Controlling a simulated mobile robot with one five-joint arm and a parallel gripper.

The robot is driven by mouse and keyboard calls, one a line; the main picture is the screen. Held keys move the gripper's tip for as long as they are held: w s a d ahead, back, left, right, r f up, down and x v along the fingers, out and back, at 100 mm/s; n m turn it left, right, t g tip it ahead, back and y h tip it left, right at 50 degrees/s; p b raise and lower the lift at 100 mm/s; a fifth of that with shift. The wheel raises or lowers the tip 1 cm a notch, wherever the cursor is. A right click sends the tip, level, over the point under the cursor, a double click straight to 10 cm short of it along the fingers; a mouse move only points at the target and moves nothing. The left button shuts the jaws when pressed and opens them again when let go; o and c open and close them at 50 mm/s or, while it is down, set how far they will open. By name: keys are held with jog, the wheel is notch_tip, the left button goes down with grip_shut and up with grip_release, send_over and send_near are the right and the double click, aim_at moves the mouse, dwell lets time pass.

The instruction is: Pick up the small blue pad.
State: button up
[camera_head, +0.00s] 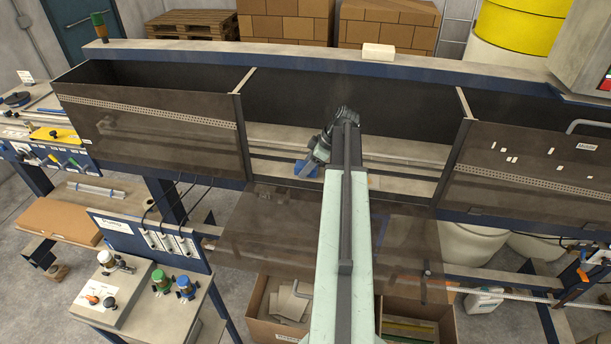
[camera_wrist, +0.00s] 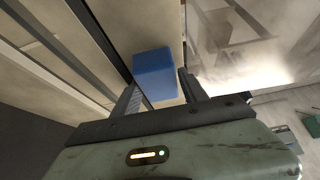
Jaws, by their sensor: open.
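The small blue pad (camera_wrist: 155,72) is a blue block on a pale ledge in the wrist view. In the head view the blue pad (camera_head: 304,169) shows at my arm's end, inside the middle bay of the machine. My gripper (camera_wrist: 158,80) is open, with one finger on each side of the pad's near part. The pad reaches beyond the fingertips. I cannot tell whether either finger touches it. In the head view my gripper (camera_head: 312,161) is small and its fingers are hard to make out.
Pale rails (camera_head: 400,182) run along the bay floor. Dark dividers bound the bay, and a tinted left cover panel (camera_head: 150,130) and a right cover panel (camera_head: 530,175) flank it. A lowered transparent panel (camera_head: 265,235) lies under my arm. A blue beam (camera_head: 300,57) runs behind.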

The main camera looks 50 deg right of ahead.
aim_at(301, 165)
jog(key=c, duration=1)
jog(key=shift+r, duration=0.1)
notch_tip(301, 165, up, 4)
jog(key=p, duration=0.3)
jog(key=shift+f+p, duration=0.25)
jog(key=shift+p, duration=0.05)
jog(key=shift+s+r+p, duration=0.25)
jog(key=shift+r+p, duration=0.05)
jog(key=s, duration=1)
jog(key=s+a, duration=0.1)
jog(key=s, duration=0.4)
jog(key=shift+s+r+p, duration=0.25)
jog(key=shift+r+p, duration=0.15)
